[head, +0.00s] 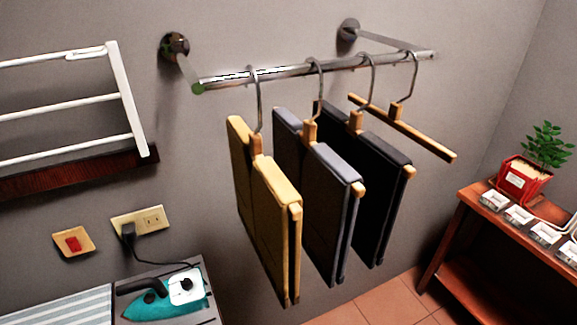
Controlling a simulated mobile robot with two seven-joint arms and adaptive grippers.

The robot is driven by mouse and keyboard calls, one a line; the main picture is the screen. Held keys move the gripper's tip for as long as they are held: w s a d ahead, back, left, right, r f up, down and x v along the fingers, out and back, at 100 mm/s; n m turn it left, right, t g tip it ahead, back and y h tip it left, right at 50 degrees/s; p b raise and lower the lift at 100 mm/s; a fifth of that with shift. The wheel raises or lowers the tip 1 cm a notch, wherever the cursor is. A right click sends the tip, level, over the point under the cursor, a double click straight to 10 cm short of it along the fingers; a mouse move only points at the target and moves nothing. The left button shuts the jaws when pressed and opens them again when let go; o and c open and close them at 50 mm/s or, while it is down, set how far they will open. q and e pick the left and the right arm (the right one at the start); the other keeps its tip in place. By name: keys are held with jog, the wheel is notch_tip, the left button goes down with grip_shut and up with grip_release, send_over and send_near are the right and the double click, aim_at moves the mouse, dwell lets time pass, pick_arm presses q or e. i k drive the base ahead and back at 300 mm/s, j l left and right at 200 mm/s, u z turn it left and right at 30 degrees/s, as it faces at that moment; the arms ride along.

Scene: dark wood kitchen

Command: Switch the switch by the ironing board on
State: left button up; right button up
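The switch (73,243) is a red rocker on a small tan plate, set on the grey wall at the lower left. It is above the ironing board (60,307), whose striped cover shows at the bottom left corner. I cannot tell from here which way the rocker is tipped. A teal iron (160,304) lies at the board's right end, with its black cord running to a plug in a cream wall socket (152,220) right of the switch. Neither of my grippers is in view.
A chrome rail (290,70) carries several hangers with folded cloths, jutting from the wall at centre. A white rack (128,95) hangs at upper left. A wooden shelf (480,205) with a red-potted plant (525,180) stands at right. The wall around the switch is clear.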

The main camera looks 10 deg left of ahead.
aim_at(73, 243)
jog(key=u, duration=1.65)
